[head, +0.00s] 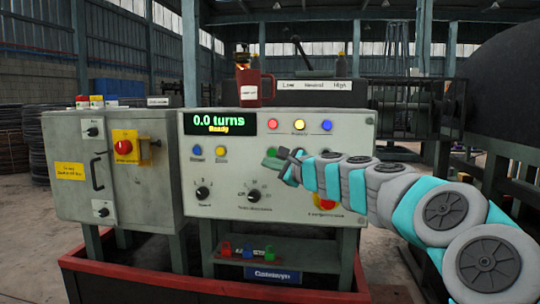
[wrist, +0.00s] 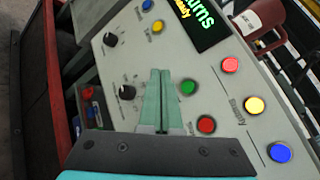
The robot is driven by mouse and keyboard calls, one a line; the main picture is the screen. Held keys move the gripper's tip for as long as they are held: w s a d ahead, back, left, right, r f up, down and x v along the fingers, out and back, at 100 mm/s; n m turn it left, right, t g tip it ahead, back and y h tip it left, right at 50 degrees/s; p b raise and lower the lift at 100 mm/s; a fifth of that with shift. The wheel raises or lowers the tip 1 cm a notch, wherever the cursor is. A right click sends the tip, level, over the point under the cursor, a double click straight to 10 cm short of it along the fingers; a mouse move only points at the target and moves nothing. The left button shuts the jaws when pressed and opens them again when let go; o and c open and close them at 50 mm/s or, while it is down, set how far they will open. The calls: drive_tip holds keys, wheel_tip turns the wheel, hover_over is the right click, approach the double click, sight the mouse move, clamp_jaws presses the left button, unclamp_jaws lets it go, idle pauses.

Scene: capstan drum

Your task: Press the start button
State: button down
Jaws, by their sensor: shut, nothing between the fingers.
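The control panel (head: 233,178) is a pale sloped face with buttons and knobs. A green button (wrist: 187,87), likely the start button, shows in the wrist view just right of my fingertips, with a red button (wrist: 206,124) below it. Its label cannot be read. My gripper (wrist: 160,72) is shut and empty, its teal fingers together in front of the panel. In the head view my gripper (head: 278,164) is at the panel's middle and partly covers that button area. I cannot tell whether the fingertips touch the panel.
A display (head: 220,123) reads 0.0 turns, Ready. Red, yellow and blue lamps (head: 299,125) sit right of it. A red mug (head: 252,86) stands on top. Two black knobs (wrist: 127,92) lie left of my fingers. A cabinet with a red-on-yellow switch (head: 125,146) stands left.

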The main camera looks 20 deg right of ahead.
sight(272, 153)
drive_tip(key=shift+w, duration=0.1)
drive_tip(key=w+d+p, duration=0.1)
drive_tip(key=w+d, duration=0.4)
drive_tip(key=w, duration=0.2)
idle(0.4)
drive_tip(key=shift+w, duration=0.1)
idle(0.9)
drive_tip(key=shift+p, duration=0.3)
idle(0.6)
drive_tip(key=shift+w+d+p, duration=0.15)
drive_tip(key=shift+w+p, duration=0.15)
